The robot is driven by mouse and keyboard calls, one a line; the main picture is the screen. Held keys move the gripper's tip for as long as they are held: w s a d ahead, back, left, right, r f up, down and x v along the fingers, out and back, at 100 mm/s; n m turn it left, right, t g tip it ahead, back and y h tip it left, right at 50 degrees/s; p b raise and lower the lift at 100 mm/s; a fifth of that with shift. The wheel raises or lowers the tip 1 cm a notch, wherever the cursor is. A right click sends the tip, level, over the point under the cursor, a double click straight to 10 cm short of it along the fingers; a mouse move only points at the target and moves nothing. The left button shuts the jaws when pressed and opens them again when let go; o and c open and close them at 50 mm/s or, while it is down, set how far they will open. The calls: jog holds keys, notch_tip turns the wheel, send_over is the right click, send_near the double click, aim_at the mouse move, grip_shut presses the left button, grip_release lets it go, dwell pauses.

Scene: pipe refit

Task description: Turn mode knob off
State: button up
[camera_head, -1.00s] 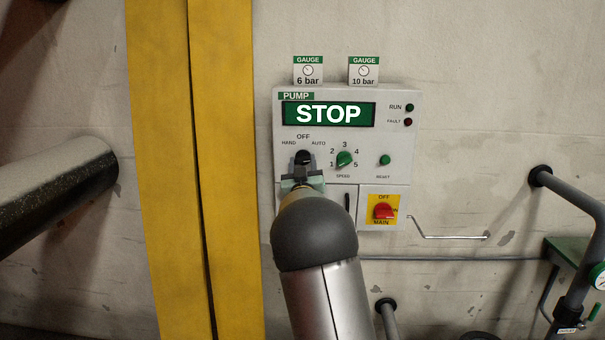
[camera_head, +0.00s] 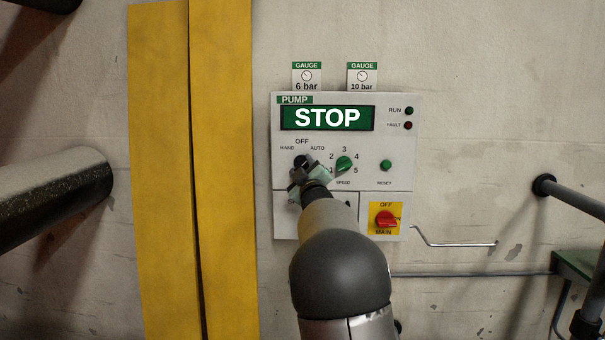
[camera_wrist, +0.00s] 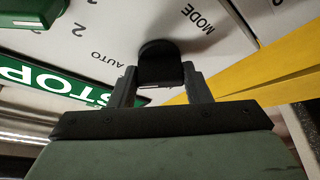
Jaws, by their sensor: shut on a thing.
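The black mode knob (camera_head: 301,161) is at the left of the white pump panel (camera_head: 400,150), below the labels HAND, OFF and AUTO. My gripper (camera_head: 299,176) is at the knob from below, its body tilted. In the wrist view the knob (camera_wrist: 160,65) sits between the two fingers of my gripper (camera_wrist: 160,84), which is shut on it. The knob's pointer direction is hard to make out behind my gripper. The panel display (camera_head: 327,117) reads STOP.
Right of the mode knob are the green speed knob (camera_head: 344,163), the green reset button (camera_head: 386,165) and the red main switch (camera_head: 387,219). A yellow column (camera_head: 222,170) stands left of the panel. A bent rod (camera_head: 455,244) is at the lower right.

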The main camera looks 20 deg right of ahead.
dwell(0.4)
jog(key=o, duration=1)
jog(key=b+v, duration=0.3)
jog(key=v, duration=1.4)
jog(key=shift+s+b, duration=0.2)
jog(key=shift+b, duration=0.1)
